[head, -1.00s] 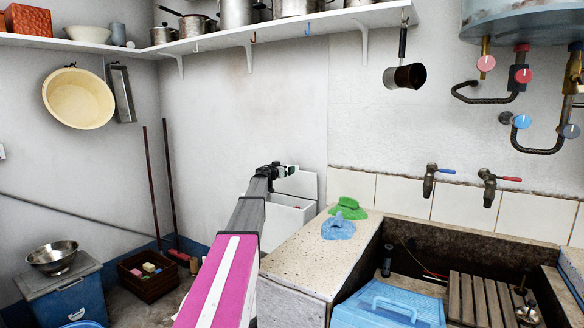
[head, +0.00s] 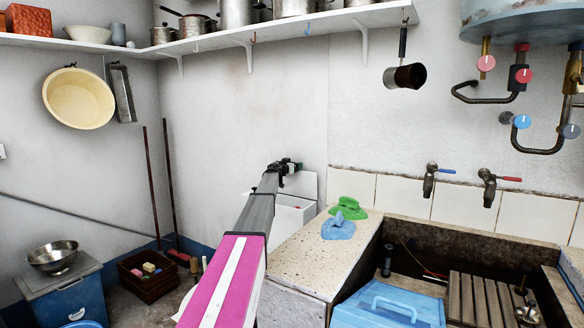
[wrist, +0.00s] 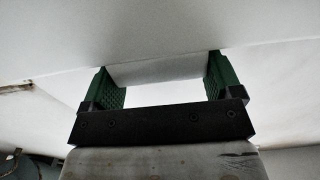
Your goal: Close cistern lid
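The cistern seems to be the white box (head: 291,214) behind the stone counter in the head view, partly hidden by my arm. Its white lid (head: 309,187) stands up at the back against the wall, so the box is open at the top. My gripper (head: 290,165) is at the upper left of the lid. In the wrist view my gripper (wrist: 160,72) has its two green fingers wide apart. A broad pale surface (wrist: 150,30) fills the view above and close to the fingertips. I cannot tell whether they touch it.
The stone counter (head: 302,264) with a green cloth (head: 347,208) and a blue cloth (head: 338,229) lies right of my arm. The trough with a blue washboard-like box (head: 390,303) is farther right. A shelf (head: 250,36) with pots runs above. A crate (head: 149,281) stands on the floor at left.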

